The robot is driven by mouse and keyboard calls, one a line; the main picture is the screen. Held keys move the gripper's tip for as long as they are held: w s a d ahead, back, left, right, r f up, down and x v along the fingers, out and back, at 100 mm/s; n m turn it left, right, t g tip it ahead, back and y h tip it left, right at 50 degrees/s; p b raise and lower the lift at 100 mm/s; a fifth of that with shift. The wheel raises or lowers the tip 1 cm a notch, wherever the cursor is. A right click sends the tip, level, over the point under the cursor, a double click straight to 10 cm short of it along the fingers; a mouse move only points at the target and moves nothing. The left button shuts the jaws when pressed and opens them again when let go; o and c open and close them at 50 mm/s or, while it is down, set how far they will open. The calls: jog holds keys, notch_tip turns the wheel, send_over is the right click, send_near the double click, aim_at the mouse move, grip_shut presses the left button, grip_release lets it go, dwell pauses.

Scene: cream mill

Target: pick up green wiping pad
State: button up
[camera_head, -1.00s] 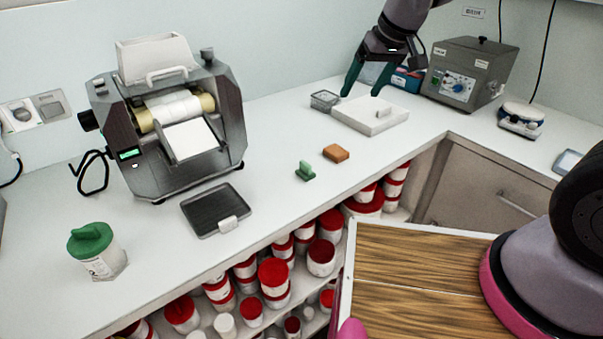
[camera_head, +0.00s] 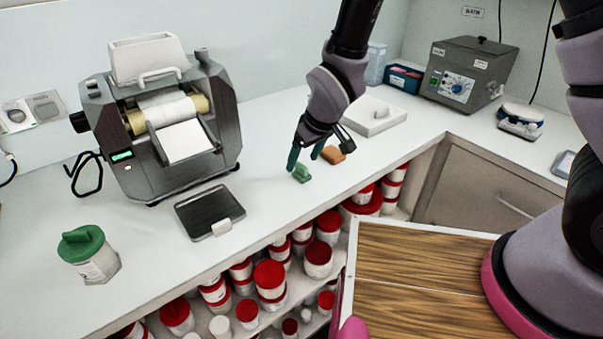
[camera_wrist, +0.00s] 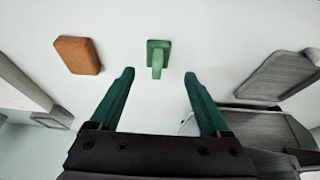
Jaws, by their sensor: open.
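The green wiping pad (camera_head: 301,173) lies on the white counter, left of the orange-brown block. In the wrist view the pad (camera_wrist: 158,57) shows a flat base with a raised grip, centred a little beyond my fingertips. My gripper (camera_head: 303,160) is above the counter close to the pad, pointing down. In the wrist view my gripper (camera_wrist: 159,74) has its two green fingers wide apart, with nothing between them. In the head view one fingertip overlaps the pad's edge; I cannot tell whether they touch.
The orange-brown block (camera_head: 333,155) is close on the right; it also shows in the wrist view (camera_wrist: 78,55). A dark tray (camera_head: 209,211) and roller machine (camera_head: 165,125) stand left. A white slab (camera_head: 375,118) is behind. The counter's front edge is near, above shelved red-lidded jars.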

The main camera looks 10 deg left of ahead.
aim_at(302, 165)
jog(key=x, duration=0.4)
jog(key=shift+w+d+f, duration=0.1)
jog(key=shift+w, duration=0.05)
grip_shut()
notch_tip(302, 165, up, 10)
jog(key=shift+r, duration=0.1)
dwell(0.4)
